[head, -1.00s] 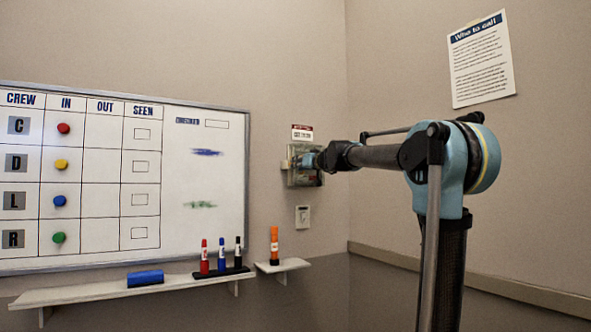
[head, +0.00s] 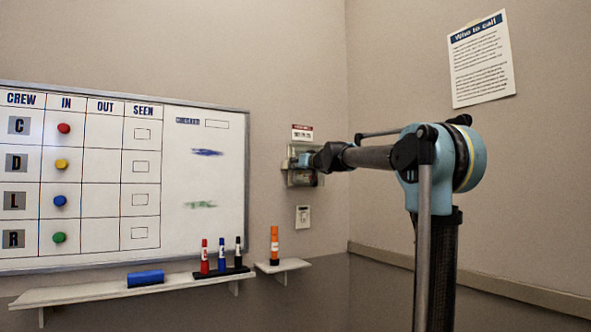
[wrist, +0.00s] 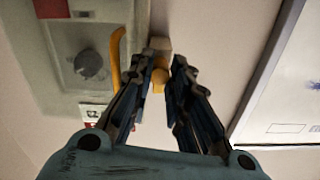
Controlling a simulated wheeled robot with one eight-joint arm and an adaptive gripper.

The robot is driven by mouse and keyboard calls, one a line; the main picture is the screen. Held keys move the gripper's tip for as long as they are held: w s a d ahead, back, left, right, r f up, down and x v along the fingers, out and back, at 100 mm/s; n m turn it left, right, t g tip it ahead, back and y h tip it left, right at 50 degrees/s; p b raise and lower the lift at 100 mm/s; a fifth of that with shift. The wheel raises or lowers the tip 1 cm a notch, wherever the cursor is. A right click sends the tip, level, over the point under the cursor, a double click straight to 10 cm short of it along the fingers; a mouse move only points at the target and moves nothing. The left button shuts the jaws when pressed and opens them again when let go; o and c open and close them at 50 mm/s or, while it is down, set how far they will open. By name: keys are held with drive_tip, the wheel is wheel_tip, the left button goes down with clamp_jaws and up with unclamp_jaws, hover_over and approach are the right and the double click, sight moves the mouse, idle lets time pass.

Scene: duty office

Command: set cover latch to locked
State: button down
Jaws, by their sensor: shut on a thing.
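The wall box (head: 303,180) with its cover hangs right of the whiteboard, under a small red-topped label. My gripper (head: 304,160) reaches its upper part and hides much of it. In the wrist view the box (wrist: 60,60) has a dark round knob (wrist: 89,65) on its face. A small yellow latch piece (wrist: 158,77) is at the box's edge, beside a pale block (wrist: 160,46). My gripper (wrist: 166,66) is shut on the yellow latch, one finger on each side. Its exact setting is hard to tell.
A yellow curved strip (wrist: 117,58) lies close beside the fingers. The whiteboard (head: 215,180) is left of the box.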

drive_tip(key=m, duration=1.8)
drive_tip(key=shift+d, duration=0.1)
idle(0.6)
drive_tip(key=c, duration=1.8)
unclamp_jaws()
drive_tip(key=shift+f, duration=0.15)
